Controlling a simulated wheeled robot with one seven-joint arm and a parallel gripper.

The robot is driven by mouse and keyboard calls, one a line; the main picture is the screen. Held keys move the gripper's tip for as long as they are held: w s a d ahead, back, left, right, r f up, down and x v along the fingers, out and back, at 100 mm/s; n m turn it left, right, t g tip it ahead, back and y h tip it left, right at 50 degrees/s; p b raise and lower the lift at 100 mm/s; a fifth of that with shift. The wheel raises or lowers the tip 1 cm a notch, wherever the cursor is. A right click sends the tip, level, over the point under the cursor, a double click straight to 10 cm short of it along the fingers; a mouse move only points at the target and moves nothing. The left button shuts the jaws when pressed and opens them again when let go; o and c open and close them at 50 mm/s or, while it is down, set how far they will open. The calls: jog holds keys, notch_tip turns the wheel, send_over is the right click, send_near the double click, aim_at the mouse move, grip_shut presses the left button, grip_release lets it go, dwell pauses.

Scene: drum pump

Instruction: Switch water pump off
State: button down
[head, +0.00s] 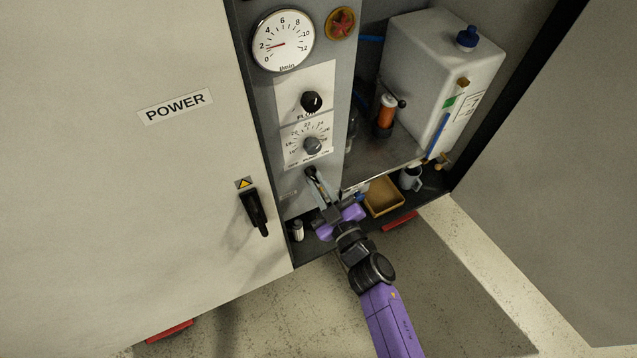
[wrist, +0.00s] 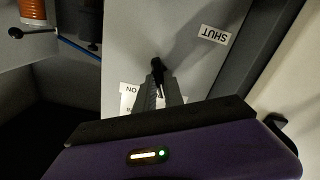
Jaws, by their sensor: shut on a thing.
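A small black toggle switch (head: 310,171) sits low on the grey control panel (head: 296,205), below the two dials. In the wrist view the switch (wrist: 157,66) stands out from the panel between my fingertips. My gripper (head: 316,183) is shut on it. It also shows in the wrist view (wrist: 160,88), with the fingers close on either side of the switch. A white label (wrist: 128,90) reading "ON", upside down, is partly hidden beside the fingers.
A flow knob (head: 311,101), a numbered dial (head: 313,145) and a gauge (head: 283,40) are above. A black handle (head: 254,212) is on the left door. A white tank (head: 430,65), a brown tray (head: 383,197) and a mug (head: 410,178) are right. A "SHUT" label (wrist: 214,34) is near the panel edge.

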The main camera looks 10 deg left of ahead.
jog(key=shift+n, duration=0.3)
dwell(0.4)
jog(key=c, duration=1.4)
grip_release()
jog(key=shift+c, duration=0.2)
jog(key=p+v, duration=0.2)
jog(key=v, duration=0.5)
jog(key=shift+s+d, duration=0.25)
jog(key=shift+s, duration=0.1)
